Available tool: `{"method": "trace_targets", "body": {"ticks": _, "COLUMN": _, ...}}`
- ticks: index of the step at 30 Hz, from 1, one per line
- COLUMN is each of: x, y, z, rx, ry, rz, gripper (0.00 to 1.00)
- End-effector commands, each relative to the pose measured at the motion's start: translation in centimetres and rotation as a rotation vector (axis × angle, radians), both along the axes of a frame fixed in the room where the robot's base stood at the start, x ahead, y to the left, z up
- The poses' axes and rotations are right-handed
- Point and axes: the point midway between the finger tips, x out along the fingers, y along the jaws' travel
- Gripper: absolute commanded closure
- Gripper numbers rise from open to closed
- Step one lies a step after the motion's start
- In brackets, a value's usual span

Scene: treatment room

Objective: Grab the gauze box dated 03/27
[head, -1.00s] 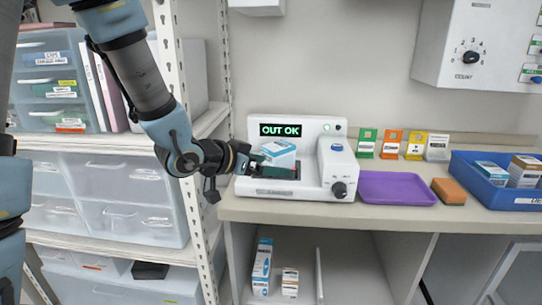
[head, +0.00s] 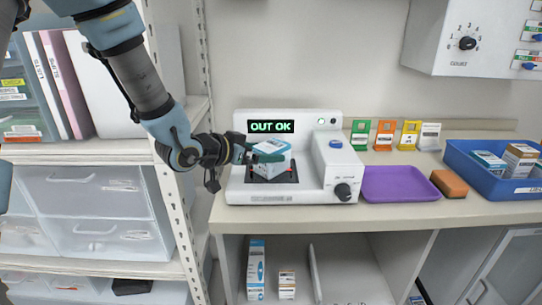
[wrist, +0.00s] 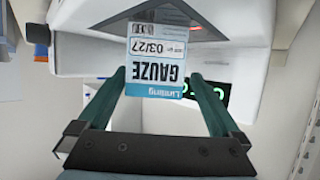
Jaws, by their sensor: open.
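The gauze box (wrist: 157,65) shows upside down in the wrist view, white and light blue, with "GAUZE" and "03/27" readable. In the head view a small white and blue box (head: 272,168) sits at the dark plate of the white device (head: 236,185), whose display reads "OUT OK". My gripper (head: 262,152) is at the box's upper left there. In the wrist view my gripper (wrist: 157,74) has its green fingers apart, one on each side of the box, with visible gaps. The box's far end is over the dark plate.
A purple tray (head: 400,197) and an orange block (head: 449,183) lie right of the device. A blue bin (head: 480,182) holds several boxes. Coloured cards (head: 385,135) stand behind.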

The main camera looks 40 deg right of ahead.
Motion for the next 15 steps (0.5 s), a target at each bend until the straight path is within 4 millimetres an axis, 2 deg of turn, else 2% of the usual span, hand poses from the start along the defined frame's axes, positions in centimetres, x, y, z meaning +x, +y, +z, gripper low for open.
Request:
{"method": "trace_targets", "body": {"ticks": 5, "x": -0.1, "y": -1.2, "z": -0.1, "rx": 0.001, "ry": 0.001, "rz": -0.001, "gripper": 0.00}}
{"method": "trace_targets", "body": {"ticks": 9, "x": -0.3, "y": -3.4, "z": -0.2, "rx": 0.001, "ry": 0.001, "rz": -0.003, "gripper": 0.00}}
{"method": "trace_targets", "body": {"ticks": 15, "x": 0.0, "y": -5.4, "z": -1.2, "rx": 0.001, "ry": -0.001, "rz": 0.000, "gripper": 0.00}}
